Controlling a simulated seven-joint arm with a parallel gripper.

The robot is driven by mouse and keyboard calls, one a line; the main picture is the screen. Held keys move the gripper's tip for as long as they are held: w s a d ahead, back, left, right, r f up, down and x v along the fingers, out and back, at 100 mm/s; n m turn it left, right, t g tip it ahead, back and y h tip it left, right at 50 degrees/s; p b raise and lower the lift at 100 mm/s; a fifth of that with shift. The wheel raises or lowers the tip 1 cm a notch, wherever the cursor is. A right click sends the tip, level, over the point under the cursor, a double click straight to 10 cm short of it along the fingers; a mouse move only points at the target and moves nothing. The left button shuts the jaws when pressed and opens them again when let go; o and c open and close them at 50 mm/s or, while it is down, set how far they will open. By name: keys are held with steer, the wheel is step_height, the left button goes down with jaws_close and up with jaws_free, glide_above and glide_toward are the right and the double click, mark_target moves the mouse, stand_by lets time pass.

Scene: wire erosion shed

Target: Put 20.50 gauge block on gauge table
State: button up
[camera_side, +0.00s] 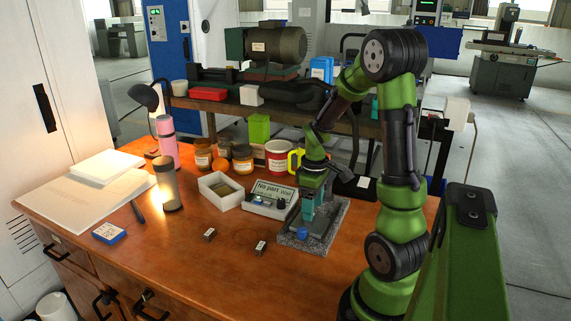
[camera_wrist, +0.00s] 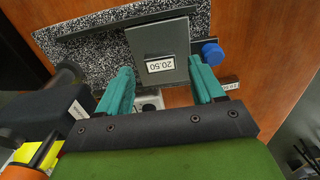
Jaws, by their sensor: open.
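The 20.50 gauge block (camera_wrist: 157,40) is a grey block with a white label, between and just beyond my fingertips in the wrist view. It appears to be over or on the speckled granite gauge table (camera_wrist: 60,45); contact underneath is hidden. The gauge table also shows in the side view (camera_side: 335,228), with a blue knob (camera_side: 301,233) at its front left. My gripper (camera_side: 307,212) is low over it, pointing down, and hides the block there. In the wrist view my gripper (camera_wrist: 160,66) has its teal fingers apart, one towards each side of the block.
Two small labelled blocks (camera_side: 209,235) (camera_side: 260,247) lie on the wooden bench left of the gauge table. A display box (camera_side: 270,197) reading "No part" and a white tray (camera_side: 222,191) stand behind them. Jars and a red mug (camera_side: 278,157) stand further back.

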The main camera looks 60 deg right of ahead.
step_height(320, 180, up, 9)
steer(key=a+r+m+t+y, duration=0.1)
steer(key=a+r+m+t, duration=0.1)
steer(key=a, duration=1)
steer(key=a+r+m+t+y, duration=0.1)
steer(key=a+r+t, duration=0.4)
steer(key=a, duration=0.7)
steer(key=shift+w+a+r+m, duration=0.3)
steer(key=shift+w+r+m, duration=0.1)
steer(key=shift+w+m, duration=0.1)
